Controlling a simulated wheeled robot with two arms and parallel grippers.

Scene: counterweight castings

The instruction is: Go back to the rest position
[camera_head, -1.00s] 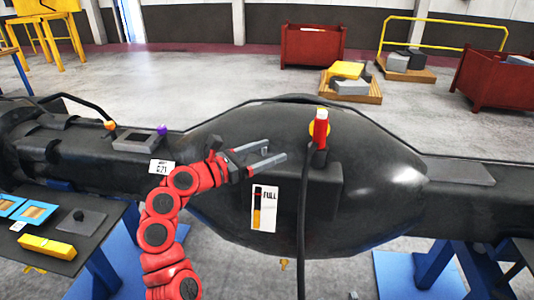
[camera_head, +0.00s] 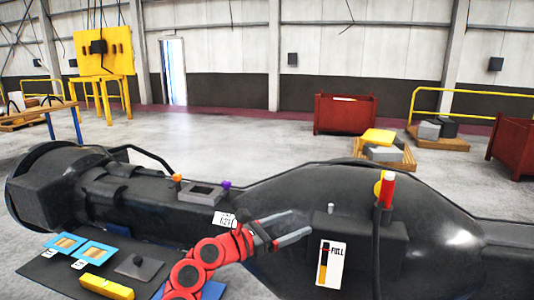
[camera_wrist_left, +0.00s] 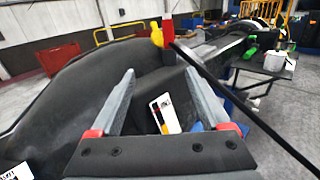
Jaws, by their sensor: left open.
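My left gripper (camera_head: 302,222) is open and empty above the dark casting (camera_head: 455,235), at the end of my red arm. Its two grey fingers also show spread apart in the left wrist view (camera_wrist_left: 160,72). A small pale peg (camera_head: 331,208) stands on the casting just right of and beyond the fingertips. The FULL gauge label (camera_head: 331,264) is on the casting's face, right of the gripper. It shows between the fingers in the wrist view (camera_wrist_left: 164,112). My right gripper is not in view.
A red handle with a yellow collar (camera_head: 387,190) and a black hose stand right of the gripper. A side table (camera_head: 50,270) at lower left holds blue-framed pieces and a yellow block (camera_head: 106,287). Red bins (camera_head: 345,114) stand behind on open floor.

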